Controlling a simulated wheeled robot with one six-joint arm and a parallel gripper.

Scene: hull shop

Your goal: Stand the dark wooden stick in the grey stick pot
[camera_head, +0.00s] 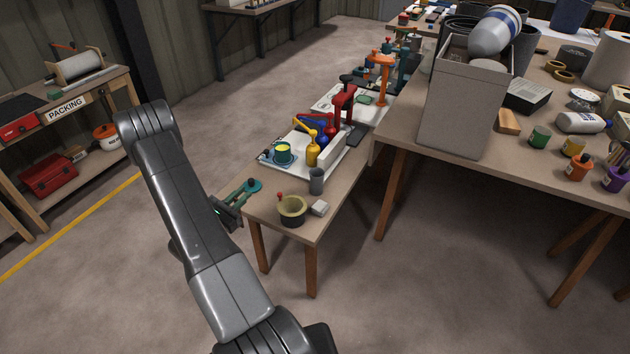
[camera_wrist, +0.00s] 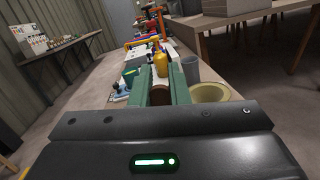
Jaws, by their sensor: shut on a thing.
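The grey stick pot (camera_head: 317,181) stands upright on the narrow low bench, near its front end; it also shows in the wrist view (camera_wrist: 190,69), just right of my jaws. No stick shows in it. My gripper (camera_head: 236,202) is beside the bench's left edge, left of the pot and apart from it. In the wrist view its green fingers (camera_wrist: 159,82) are shut on a brown thing, the dark wooden stick (camera_wrist: 160,96), of which only a short part shows between them. The rest of it is hidden.
A dark-rimmed yellowish pot (camera_head: 291,212) and a small pale block (camera_head: 320,208) stand in front of the grey pot. A larger table (camera_head: 400,138) is at right.

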